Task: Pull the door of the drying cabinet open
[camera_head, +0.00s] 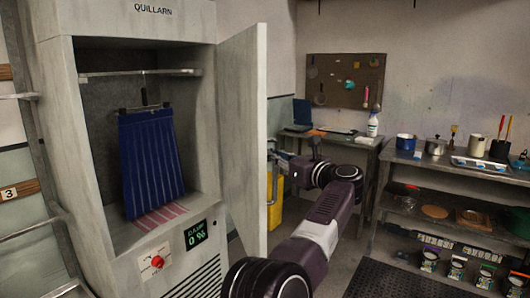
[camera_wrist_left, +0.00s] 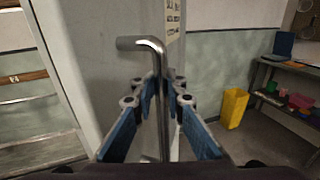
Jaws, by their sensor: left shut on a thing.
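The drying cabinet (camera_head: 125,22) stands at the left in the head view, marked QUILLARN. Its grey door (camera_head: 240,130) is swung wide open on the right-hand side, so the inside shows. My left gripper (camera_head: 277,163) is at the outer face of the door. In the left wrist view its blue-padded fingers (camera_wrist_left: 161,105) are shut around the upright metal bar of the door handle (camera_wrist_left: 160,66). The bent top of the handle sticks out above the fingers. The door (camera_wrist_left: 100,75) fills the area behind it. My right gripper is not in view.
A blue cloth (camera_head: 150,160) hangs inside the cabinet from a rail. A yellow bin (camera_head: 274,205) stands behind the door. A desk with a laptop (camera_head: 302,115) and a metal shelf bench (camera_head: 450,172) with pots stand along the wall. A dark mat (camera_head: 395,281) lies on the floor.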

